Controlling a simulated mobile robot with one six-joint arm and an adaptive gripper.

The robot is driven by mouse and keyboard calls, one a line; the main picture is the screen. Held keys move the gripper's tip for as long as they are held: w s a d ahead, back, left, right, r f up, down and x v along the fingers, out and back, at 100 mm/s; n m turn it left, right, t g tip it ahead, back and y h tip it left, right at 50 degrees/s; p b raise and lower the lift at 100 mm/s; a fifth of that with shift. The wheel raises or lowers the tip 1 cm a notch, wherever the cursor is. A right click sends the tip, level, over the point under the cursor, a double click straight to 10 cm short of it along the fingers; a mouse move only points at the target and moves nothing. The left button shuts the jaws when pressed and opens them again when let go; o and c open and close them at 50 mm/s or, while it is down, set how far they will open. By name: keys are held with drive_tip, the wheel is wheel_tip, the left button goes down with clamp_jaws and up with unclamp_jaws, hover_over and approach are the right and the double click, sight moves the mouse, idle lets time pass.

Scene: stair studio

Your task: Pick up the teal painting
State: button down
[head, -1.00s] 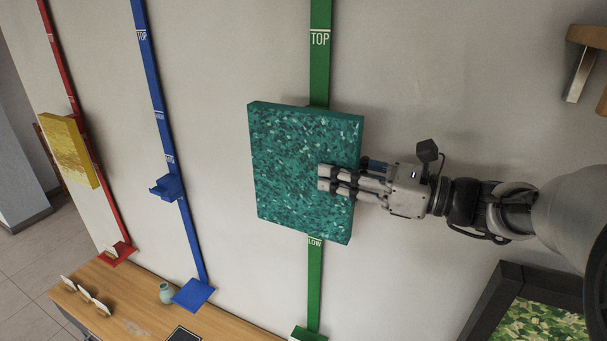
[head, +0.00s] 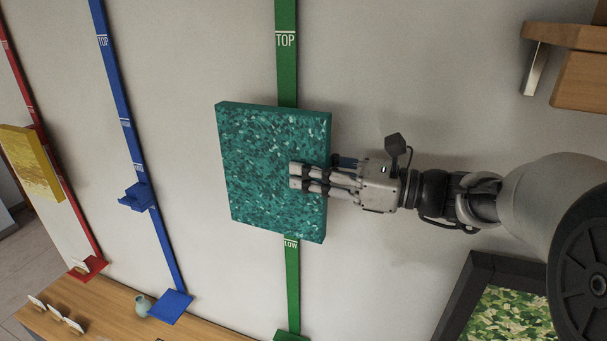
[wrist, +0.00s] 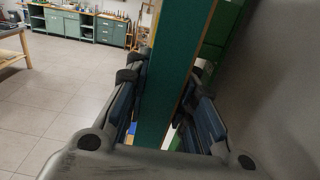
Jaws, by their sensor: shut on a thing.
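The teal painting (head: 262,165) is a speckled square canvas in front of the green wall strip (head: 286,70), in the middle of the head view. My gripper (head: 315,178) is shut on its right edge, with fingers lying across the front face. In the wrist view the teal painting (wrist: 165,90) runs edge-on between the two fingers of my gripper (wrist: 168,105). The painting hides the middle of the green strip. Whether its back touches the strip cannot be told.
A blue strip (head: 122,110) with a blue bracket (head: 136,196) and a yellow painting (head: 32,163) are at left. A wooden table (head: 95,325) holds a small vase (head: 142,306). A dark-framed picture (head: 510,310) is lower right, a wooden shelf (head: 570,36) upper right.

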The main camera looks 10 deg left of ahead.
sight(328, 139)
wheel_tip(328, 139, up, 6)
drive_tip(key=shift+r, duration=0.25)
drive_tip(key=s+a+b, duration=0.2)
drive_tip(key=s, duration=1.7)
drive_tip(key=shift+s+a, duration=0.3)
drive_tip(key=shift+a, duration=0.05)
